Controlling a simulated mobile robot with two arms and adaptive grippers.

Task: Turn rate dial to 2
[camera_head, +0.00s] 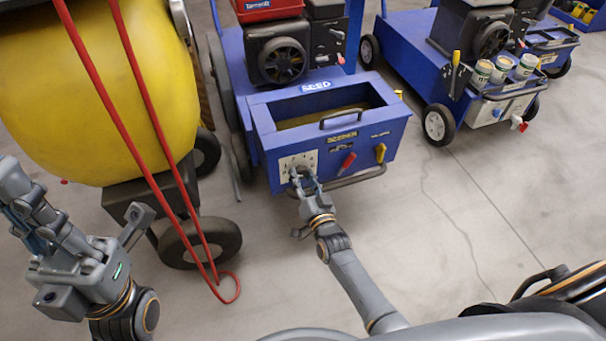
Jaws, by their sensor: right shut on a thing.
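The blue seeder box (262,148) stands in the middle, with a pale dial plate (287,164) on the left of its front face. My right gripper (303,180) is at this plate, shut on the rate dial. The fingers cover most of the dial, so its pointer and the number it points to cannot be read. My left arm is folded at the left edge, and its fingers cannot be made out clearly.
A red lever (346,163) and a yellow lever (380,152) sit right of the dial, above a front bar. A yellow tank (100,90) with a red hose (160,150) stands left. Another blue machine (415,60) holds cans at upper right. The floor (440,240) between is clear.

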